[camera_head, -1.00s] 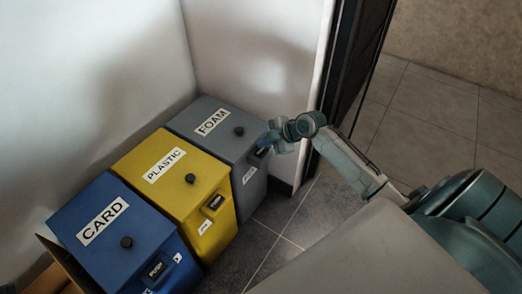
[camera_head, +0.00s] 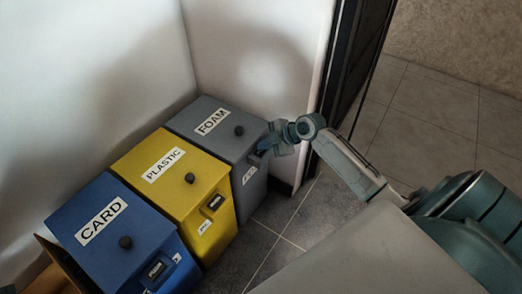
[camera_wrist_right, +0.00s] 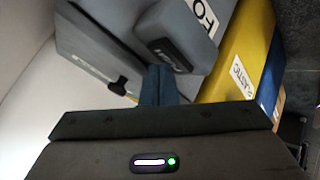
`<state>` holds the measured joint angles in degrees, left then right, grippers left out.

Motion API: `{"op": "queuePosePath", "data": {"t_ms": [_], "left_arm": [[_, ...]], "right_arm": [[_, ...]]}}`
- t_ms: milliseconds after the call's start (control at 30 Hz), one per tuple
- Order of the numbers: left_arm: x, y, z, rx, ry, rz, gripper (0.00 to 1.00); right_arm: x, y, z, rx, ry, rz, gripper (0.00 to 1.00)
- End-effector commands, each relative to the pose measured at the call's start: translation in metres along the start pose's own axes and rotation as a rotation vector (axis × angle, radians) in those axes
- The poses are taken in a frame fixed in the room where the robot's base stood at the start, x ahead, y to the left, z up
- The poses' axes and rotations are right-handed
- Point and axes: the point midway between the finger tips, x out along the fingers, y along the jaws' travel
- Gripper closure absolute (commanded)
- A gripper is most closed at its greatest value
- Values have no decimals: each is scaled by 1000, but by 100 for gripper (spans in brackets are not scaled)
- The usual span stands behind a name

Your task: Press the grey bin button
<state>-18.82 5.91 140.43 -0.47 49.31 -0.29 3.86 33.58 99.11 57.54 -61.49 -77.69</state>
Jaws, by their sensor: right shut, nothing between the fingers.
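The grey bin (camera_head: 215,127), labelled FOAM, stands at the back of the row in the head view. Its front button is mostly hidden there behind my right gripper (camera_head: 266,145). In the right wrist view the grey bin (camera_wrist_right: 95,45) fills the upper part, with the dark button block (camera_wrist_right: 170,52) on its face. My right gripper shows there as shut, empty blue fingers (camera_wrist_right: 158,85). The fingertips are at or very near the lower edge of the button block; I cannot tell if they touch it. My left gripper is not in view.
The yellow PLASTIC bin (camera_head: 170,185) and blue CARD bin (camera_head: 110,235) stand close beside the grey one. White walls rise behind the row. A dark door frame (camera_head: 340,70) is close to my right gripper. Tiled floor (camera_head: 270,235) is clear in front of the bins.

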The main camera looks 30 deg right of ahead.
Motion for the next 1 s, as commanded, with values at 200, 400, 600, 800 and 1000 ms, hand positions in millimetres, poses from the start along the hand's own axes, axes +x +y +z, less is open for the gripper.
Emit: {"op": "queuePosePath", "data": {"t_ms": [200,400,600,800,1000], "left_arm": [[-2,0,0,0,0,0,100],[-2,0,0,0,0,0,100],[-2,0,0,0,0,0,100],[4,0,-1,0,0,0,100],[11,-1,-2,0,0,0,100]], "right_arm": [[2,-2,2,0,0,0,100],[3,-2,2,0,0,0,100],[3,-2,2,1,0,-1,100],[-3,2,-2,0,-1,-1,100],[-9,6,-6,1,-1,0,100]]}}
